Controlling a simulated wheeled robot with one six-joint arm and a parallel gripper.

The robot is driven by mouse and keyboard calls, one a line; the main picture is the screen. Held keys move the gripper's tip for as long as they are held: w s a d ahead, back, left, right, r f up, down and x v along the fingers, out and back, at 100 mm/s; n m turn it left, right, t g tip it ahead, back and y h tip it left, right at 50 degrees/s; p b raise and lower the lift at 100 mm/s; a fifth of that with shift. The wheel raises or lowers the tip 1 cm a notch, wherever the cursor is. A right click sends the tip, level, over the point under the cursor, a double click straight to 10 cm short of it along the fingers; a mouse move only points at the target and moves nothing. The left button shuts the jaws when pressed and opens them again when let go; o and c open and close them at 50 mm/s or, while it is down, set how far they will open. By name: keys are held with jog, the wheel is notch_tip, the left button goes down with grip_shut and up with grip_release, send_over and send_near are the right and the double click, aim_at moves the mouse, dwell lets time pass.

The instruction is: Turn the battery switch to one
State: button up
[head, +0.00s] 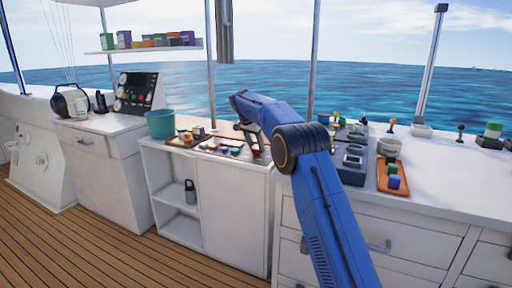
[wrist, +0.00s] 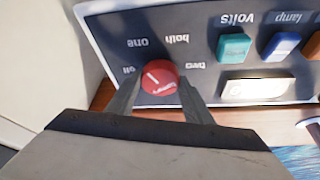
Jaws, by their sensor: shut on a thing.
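The battery switch (wrist: 160,78) is a round red knob on a dark panel (wrist: 205,55) with a pale rim, seen upside down in the wrist view. The labels off, one, both and two stand around it. Its white mark slants to the upper left of the picture, roughly between off and one; I cannot tell its exact setting. My gripper (wrist: 157,90) has one finger on each side of the knob and is shut on it. In the head view my gripper (head: 254,142) is over the panel's right end, and a bit of red shows there.
A teal switch (wrist: 234,48), a blue switch (wrist: 281,45) and a lit white display (wrist: 258,89) sit beside the knob. In the head view a teal bucket (head: 160,124) stands left of the panel, and an orange tray (head: 393,178) lies right of my arm.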

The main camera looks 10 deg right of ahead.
jog(key=o, duration=1)
jog(key=shift+o, duration=0.2)
jog(key=shift+r, duration=0.1)
jog(key=v, duration=1.7)
jog(key=shift+s+r, duration=0.1)
jog(key=shift+s, duration=0.05)
